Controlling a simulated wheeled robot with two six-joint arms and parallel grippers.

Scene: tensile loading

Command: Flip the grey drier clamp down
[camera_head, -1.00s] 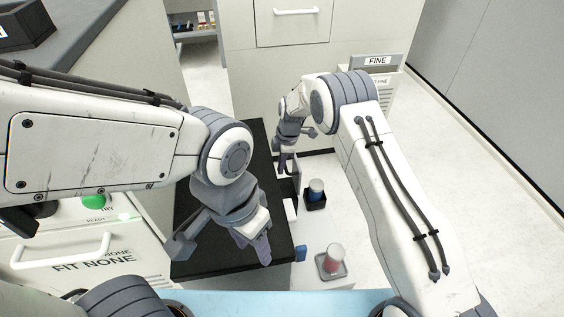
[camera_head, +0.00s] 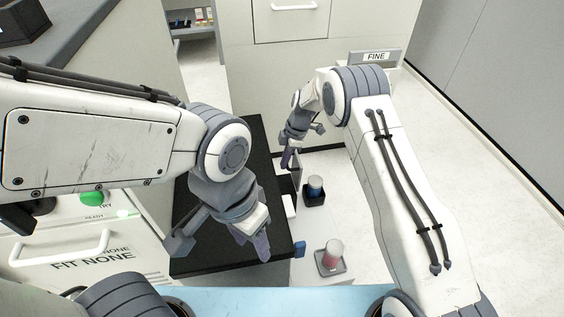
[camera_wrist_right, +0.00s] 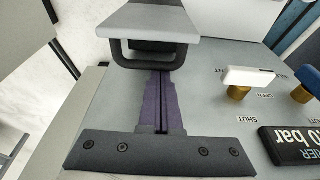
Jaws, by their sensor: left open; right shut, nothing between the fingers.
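In the right wrist view, a light grey bar with a black loop-shaped handle (camera_wrist_right: 122,55) lies across the top; it looks like the grey drier clamp (camera_wrist_right: 195,21). My right gripper (camera_wrist_right: 161,78) is shut and empty, its purple fingertips reaching the loop; whether they touch it I cannot tell. In the head view my right gripper (camera_head: 287,160) is at the far end of the black bench, beside a grey upright piece (camera_head: 297,170). My left gripper (camera_head: 263,246) is open and empty over the near right part of the bench.
A white valve lever (camera_wrist_right: 248,77) and a blue lever (camera_wrist_right: 308,78) stand right of the loop, by a black "bar" sign (camera_wrist_right: 292,146).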

